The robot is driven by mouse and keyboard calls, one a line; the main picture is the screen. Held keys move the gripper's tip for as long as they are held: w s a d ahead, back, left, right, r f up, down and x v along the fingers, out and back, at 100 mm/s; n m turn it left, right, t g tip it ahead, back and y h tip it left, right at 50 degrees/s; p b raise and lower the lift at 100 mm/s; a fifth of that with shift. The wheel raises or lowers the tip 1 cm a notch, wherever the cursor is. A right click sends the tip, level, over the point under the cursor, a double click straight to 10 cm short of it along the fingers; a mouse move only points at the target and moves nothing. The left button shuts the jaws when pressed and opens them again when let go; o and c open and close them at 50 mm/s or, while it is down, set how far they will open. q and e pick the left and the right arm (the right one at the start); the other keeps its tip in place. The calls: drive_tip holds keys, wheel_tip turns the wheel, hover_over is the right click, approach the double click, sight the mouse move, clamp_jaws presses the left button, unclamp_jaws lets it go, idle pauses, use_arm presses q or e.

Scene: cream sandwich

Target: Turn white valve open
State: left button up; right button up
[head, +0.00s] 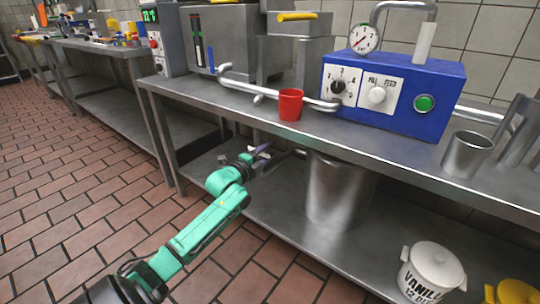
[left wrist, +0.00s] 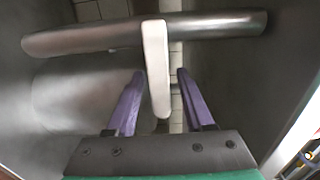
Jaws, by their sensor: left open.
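The white valve lever (left wrist: 157,65) hangs from a grey metal pipe (left wrist: 225,25) in the left wrist view. Its long side points toward my left gripper, roughly crossing the pipe. My left gripper (left wrist: 160,77) is open. Its two purple fingers stand on either side of the lever's lower part, with a visible gap on each side. In the head view my left gripper (head: 262,152) is under the counter's front edge, near a pipe. The lever cannot be made out clearly there. My right gripper is not in view.
The steel counter (head: 225,100) is above my left gripper. A red cup (head: 290,104) and a blue machine (head: 432,82) stand on it. A large metal pot (head: 335,195) and a white vanilla pot (head: 432,272) are on the lower shelf (head: 285,212). Tiled floor (head: 60,190) is clear at left.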

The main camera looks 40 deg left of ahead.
use_arm(q)
drive_tip(key=shift+w, duration=0.3)
clamp_jaws()
idle(1.3)
